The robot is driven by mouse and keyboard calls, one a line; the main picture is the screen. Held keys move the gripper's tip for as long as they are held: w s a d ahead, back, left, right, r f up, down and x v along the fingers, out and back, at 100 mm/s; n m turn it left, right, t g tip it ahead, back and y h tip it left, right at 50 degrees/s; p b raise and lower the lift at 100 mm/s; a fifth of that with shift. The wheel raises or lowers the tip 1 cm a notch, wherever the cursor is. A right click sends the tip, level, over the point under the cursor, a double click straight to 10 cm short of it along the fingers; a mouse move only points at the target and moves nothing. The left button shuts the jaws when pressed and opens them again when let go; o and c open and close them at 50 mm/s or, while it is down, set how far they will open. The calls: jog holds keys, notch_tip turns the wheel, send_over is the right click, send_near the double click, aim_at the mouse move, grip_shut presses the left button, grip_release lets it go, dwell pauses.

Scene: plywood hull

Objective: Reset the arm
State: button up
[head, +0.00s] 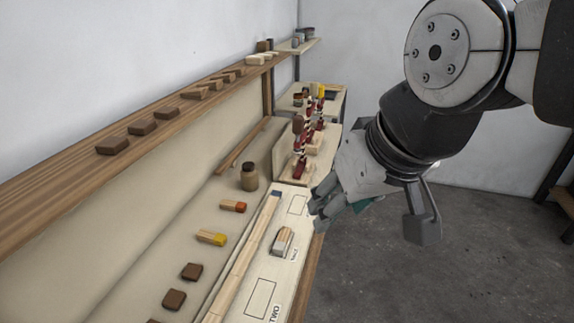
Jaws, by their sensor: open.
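My arm comes in from the upper right of the head view. My gripper (325,208) hangs at its end, near the right edge of the bench (291,276), left of the open floor. It is open, and I see nothing held in it.
A board with outlined spaces holds a pale block (283,241). A shelf (60,190) with several blocks runs above. Red clamps (301,165) stand behind. Floor (390,275) at right is clear.

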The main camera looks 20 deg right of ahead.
jog(key=shift+s+d+r, duration=0.1)
jog(key=shift+s+d, duration=0.05)
jog(key=shift+s, duration=0.55)
dwell(0.5)
